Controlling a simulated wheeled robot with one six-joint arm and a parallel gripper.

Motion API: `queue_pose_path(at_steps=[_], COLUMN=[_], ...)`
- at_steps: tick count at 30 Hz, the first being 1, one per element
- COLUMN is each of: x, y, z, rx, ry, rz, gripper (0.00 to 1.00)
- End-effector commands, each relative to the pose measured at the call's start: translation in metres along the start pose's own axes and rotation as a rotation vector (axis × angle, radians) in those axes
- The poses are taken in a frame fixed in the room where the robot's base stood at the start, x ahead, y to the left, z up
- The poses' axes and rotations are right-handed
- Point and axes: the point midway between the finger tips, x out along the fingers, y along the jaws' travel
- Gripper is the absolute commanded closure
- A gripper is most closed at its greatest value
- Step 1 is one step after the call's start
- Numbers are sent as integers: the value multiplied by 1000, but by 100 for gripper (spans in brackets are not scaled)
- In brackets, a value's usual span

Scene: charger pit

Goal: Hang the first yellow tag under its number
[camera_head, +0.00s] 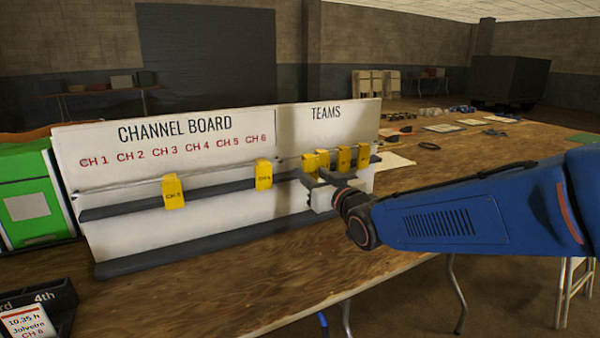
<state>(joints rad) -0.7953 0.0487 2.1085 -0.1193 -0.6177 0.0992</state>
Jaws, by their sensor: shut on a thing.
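The white channel board (130,230) stands on the table with red labels CH 1 to CH 6 at the left and TEAMS at the right. One yellow tag (173,192) hangs on the rail below CH 3 and CH 4; its small print is hard to read. Another yellow tag (264,175) hangs below CH 6. My gripper (314,178) is in front of the TEAMS part, shut on a yellow tag (310,163) at the left of a cluster. More yellow tags (344,157) hang close beside it to the right. The gripper partly hides the tags' lower ends.
A green box (35,190) and a dark card holder (50,300) stand at the left. The wooden table (200,285) is clear in front of the board.

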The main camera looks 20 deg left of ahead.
Motion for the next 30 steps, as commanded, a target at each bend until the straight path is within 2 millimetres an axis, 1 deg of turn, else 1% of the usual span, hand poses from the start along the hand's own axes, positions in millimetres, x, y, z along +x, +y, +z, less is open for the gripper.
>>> queue_pose_path(at_steps=[16,20,30], x=[-34,-38,-39], y=[0,0,0], z=[0,0,0], rx=[0,0,0], ry=[1,1,0], rz=[0,0,0], gripper=[86,86,86])
